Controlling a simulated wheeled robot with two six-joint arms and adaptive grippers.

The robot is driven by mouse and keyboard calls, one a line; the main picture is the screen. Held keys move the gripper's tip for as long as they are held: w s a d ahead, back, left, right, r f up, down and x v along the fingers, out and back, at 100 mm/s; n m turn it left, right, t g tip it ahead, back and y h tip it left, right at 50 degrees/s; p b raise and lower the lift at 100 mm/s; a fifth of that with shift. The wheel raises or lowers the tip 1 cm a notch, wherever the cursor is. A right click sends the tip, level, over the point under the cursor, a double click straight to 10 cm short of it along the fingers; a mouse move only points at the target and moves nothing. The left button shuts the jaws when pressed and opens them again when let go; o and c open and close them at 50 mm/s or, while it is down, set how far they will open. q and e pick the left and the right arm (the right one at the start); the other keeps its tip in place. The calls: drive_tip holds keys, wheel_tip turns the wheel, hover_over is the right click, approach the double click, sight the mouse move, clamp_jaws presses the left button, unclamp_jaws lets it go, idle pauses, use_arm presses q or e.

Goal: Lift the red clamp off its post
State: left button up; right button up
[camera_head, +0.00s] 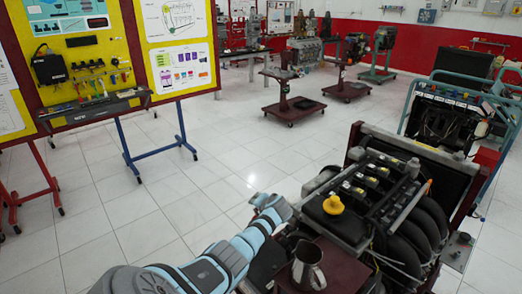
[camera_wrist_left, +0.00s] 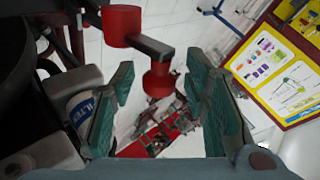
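In the left wrist view, a red piece with two red cylindrical ends, which I take to be the red clamp (camera_wrist_left: 122,26), joins them by a dark bar. Its lower end shows in the gap between my left fingers, with space on both sides. My left gripper (camera_wrist_left: 160,85) is open, its teal pads apart with nothing pinched. In the head view my left gripper (camera_head: 271,208) is at the left side of the engine trainer (camera_head: 390,180). I cannot make out the clamp or its post there. My right gripper is not in view.
A metal jug (camera_head: 308,267) stands on a dark red surface near the engine. A yellow cap (camera_head: 333,204) sits on the engine. A container with a blue label (camera_wrist_left: 80,108) is close by the left finger in the wrist view. Tiled floor (camera_head: 150,225) is clear leftward.

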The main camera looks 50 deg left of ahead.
use_arm(q)
drive_tip(key=v, duration=1.2)
idle(0.3)
